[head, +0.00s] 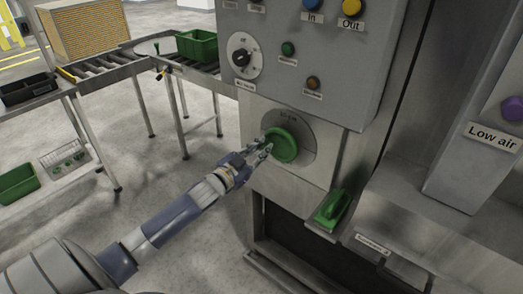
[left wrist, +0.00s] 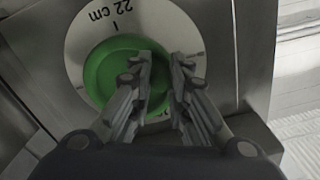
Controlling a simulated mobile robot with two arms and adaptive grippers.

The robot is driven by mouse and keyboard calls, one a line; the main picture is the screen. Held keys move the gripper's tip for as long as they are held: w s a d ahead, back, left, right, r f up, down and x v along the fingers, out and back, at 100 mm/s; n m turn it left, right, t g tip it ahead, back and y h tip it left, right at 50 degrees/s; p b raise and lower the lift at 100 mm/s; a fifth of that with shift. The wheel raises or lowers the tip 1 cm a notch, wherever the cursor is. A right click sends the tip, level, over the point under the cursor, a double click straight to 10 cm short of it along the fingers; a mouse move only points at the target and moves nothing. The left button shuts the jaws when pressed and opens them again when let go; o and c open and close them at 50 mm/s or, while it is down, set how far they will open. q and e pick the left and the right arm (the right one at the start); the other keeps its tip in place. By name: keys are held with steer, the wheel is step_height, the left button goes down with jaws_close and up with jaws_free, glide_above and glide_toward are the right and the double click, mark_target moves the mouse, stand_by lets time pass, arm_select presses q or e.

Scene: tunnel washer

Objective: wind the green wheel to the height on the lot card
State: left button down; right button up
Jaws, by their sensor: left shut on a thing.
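The green wheel (head: 281,146) sits on a round grey dial plate (head: 309,132) on the front of the machine. In the left wrist view the green wheel (left wrist: 112,70) shows close up, and the dial plate (left wrist: 170,22) reads "22 cm", upside down, beside a short dark mark. My left gripper (head: 266,147) is at the wheel's left edge in the head view. In the left wrist view its two fingers (left wrist: 163,65) straddle the wheel's rim, shut on it, and cover part of the wheel. I cannot make out a lot card. My right gripper is not in view.
Above the wheel is a control panel (head: 330,50) with coloured buttons and a rotary dial (head: 242,56). A roller conveyor (head: 110,65) carries a green crate (head: 197,46). Open floor lies left of the machine.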

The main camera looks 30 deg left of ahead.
arm_select(q)
steer(key=shift+r+m, duration=0.6)
steer(key=shift+m, duration=0.6)
steer(key=c, duration=1.5)
jaws_free()
steer(key=shift+a+r, duration=0.1)
steer(key=shift+d, duration=0.2)
steer(key=shift+s+a+f, duration=0.1)
steer(key=shift+s+f, duration=0.15)
steer(key=shift+s, duration=0.15)
steer(key=s, duration=1.1)
steer(key=shift+a+r, duration=0.15)
steer(key=shift+a, duration=0.25)
